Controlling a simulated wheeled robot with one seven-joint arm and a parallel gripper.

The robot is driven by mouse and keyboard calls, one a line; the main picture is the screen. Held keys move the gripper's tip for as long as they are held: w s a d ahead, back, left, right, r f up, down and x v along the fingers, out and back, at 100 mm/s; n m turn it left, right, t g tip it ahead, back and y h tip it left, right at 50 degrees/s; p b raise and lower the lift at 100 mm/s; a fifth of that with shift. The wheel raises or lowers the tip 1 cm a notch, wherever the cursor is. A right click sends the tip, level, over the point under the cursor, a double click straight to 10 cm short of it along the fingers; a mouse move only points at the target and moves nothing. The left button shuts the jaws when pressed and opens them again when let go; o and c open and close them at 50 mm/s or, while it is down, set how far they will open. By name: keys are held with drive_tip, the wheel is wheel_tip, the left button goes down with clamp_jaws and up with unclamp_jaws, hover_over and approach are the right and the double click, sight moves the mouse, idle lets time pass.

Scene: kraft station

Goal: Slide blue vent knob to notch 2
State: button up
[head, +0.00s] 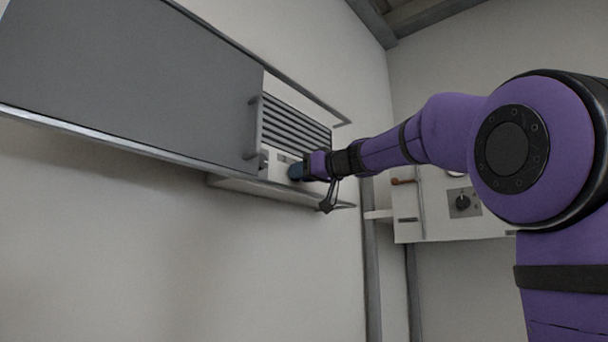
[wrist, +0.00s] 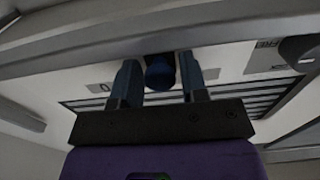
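The blue vent knob (wrist: 160,74) is a dark blue round knob in the upper middle of the wrist view. My gripper (wrist: 158,68) has one finger on each side of it, with narrow gaps, so it looks open around the knob and not clamped on it. A "0" label (wrist: 103,87) is on the white panel left of the fingers. In the head view my gripper (head: 295,171) is at the white panel below the slatted vent (head: 296,124); the knob is hidden there. No notch 2 mark can be made out.
A grey sliding panel (head: 130,80) with a dark vertical handle (head: 258,135) stands just left of my gripper. A ledge (head: 240,187) runs below the vent. A white control box with a black dial (head: 463,203) is to the right. A partly cut-off label (wrist: 268,43) shows at upper right.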

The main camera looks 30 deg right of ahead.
drive_tip(key=shift+o, duration=0.8)
drive_tip(key=v, duration=1)
drive_tip(key=shift+s, duration=0.4)
drive_tip(key=shift+d, duration=0.15)
